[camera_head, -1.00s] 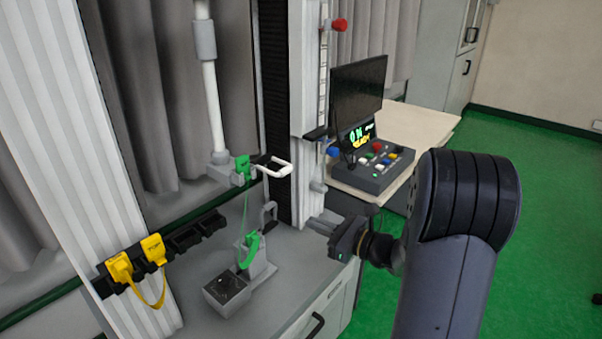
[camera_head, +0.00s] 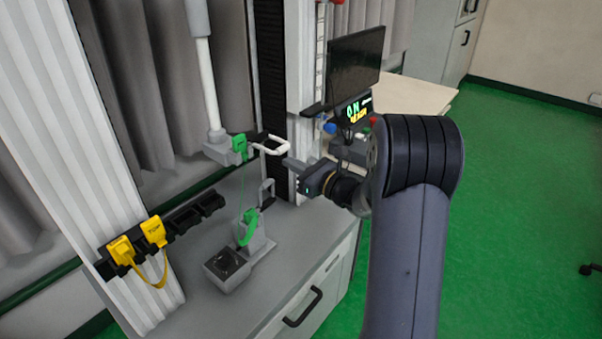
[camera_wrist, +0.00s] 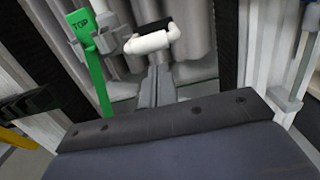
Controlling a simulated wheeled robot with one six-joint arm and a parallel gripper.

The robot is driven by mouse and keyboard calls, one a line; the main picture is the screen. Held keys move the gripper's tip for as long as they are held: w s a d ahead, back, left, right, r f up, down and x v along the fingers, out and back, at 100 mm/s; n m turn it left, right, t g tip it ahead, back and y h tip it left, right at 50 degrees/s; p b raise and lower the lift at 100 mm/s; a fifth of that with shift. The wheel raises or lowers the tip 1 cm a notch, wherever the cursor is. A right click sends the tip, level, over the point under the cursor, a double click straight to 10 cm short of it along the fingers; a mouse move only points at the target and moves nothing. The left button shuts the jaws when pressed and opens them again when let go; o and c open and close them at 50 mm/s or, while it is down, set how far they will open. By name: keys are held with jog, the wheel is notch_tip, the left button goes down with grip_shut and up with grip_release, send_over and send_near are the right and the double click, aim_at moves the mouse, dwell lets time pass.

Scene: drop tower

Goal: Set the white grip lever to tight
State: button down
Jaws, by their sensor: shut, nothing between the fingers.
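The white grip lever (camera_head: 271,148) is a white loop-shaped handle on the upper grip, beside a green tag, in the head view. In the wrist view the lever (camera_wrist: 152,42) is close ahead, just beyond the fingertips. My gripper (camera_head: 289,164) is shut and empty, its tips right by the lever's right end. In the wrist view my gripper (camera_wrist: 158,74) points at the lever. I cannot tell whether they touch.
A lower grip with a green tag (camera_head: 247,228) stands on the grey bench, below the lever. A monitor (camera_head: 357,77) and a control box (camera_head: 349,149) stand behind my arm. The tower column is close behind the gripper.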

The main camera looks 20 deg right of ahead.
jog(key=shift+w+r, duration=0.1)
jog(key=shift+r, duration=0.3)
jog(key=shift+r, duration=0.1)
jog(key=shift+r+p, duration=0.3)
jog(key=shift+p, duration=0.6)
jog(key=shift+r+g+h+p, duration=0.3)
jog(key=shift+g+p, duration=0.1)
jog(key=shift+p, duration=0.1)
notch_tip(320, 180, up, 2)
jog(key=g+p, duration=0.1)
jog(key=p, duration=0.3)
jog(key=shift+h, duration=0.4)
notch_tip(320, 180, up, 9)
jog(key=g+h+p, duration=0.1)
jog(key=g+p, duration=0.1)
jog(key=p, duration=0.6)
send_over(285, 148)
jog(key=w+a, duration=0.1)
jog(key=w, duration=0.1)
jog(key=shift+w+a+r, duration=0.4)
jog(key=shift+w+a, duration=0.2)
jog(key=shift+w, duration=0.15)
jog(key=shift+w+a+r, duration=0.35)
jog(key=shift+w+a, duration=0.25)
jog(key=shift+w, duration=0.1)
